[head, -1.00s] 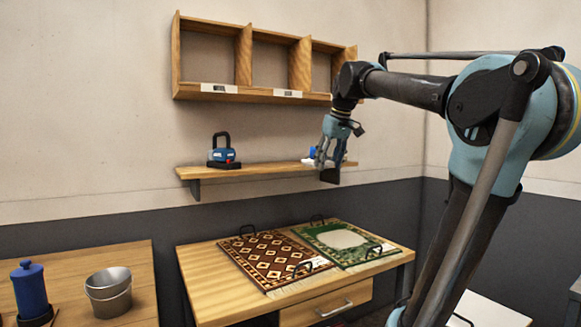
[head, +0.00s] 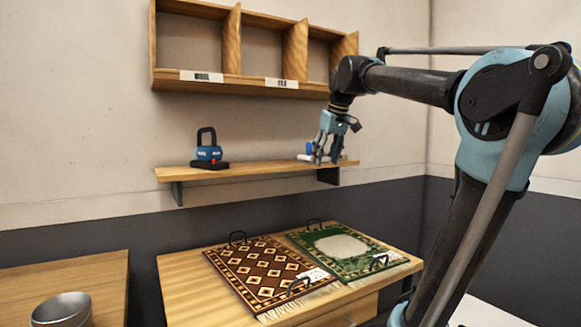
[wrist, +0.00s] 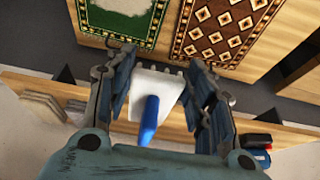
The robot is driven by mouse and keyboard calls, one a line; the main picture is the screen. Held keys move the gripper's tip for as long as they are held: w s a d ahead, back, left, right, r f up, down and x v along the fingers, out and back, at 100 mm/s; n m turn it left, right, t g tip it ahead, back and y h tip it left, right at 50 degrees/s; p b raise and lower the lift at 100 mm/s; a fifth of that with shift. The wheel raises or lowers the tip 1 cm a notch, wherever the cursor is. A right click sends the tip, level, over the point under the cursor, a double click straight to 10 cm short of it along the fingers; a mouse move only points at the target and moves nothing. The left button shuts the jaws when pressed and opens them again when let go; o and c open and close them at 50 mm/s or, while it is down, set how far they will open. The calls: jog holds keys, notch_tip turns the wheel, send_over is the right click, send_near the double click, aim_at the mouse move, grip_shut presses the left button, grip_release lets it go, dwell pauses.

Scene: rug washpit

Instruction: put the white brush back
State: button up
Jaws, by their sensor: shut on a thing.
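The white brush (wrist: 158,86) has a white head and a blue handle. It sits between the fingers of my gripper (wrist: 160,92), which is shut on it in the wrist view. In the head view my gripper (head: 326,158) is at the right part of the wall shelf (head: 235,173), with a bit of the brush (head: 306,157) showing to its left. I cannot tell whether the brush touches the shelf. The shelf also runs below the gripper in the wrist view (wrist: 285,133).
A blue device (head: 208,152) on a dark base stands on the shelf's left part. A labelled wooden cubby (head: 240,82) hangs above. Beige flat pieces (wrist: 45,104) lie near the shelf's other end. A table below holds a red rug (head: 262,272) and a green rug (head: 345,250).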

jog(key=w+a, duration=0.3)
jog(key=w, duration=0.2)
jog(key=w+a, duration=0.3)
jog(key=w, duration=0.2)
jog(key=w+a, duration=0.3)
jog(key=w, duration=0.2)
jog(key=shift+a, duration=0.3)
jog(key=shift+f, duration=0.75)
jog(key=o, duration=1.3)
jog(key=shift+o, duration=0.2)
jog(key=v, duration=0.7)
jog(key=shift+r, duration=0.3)
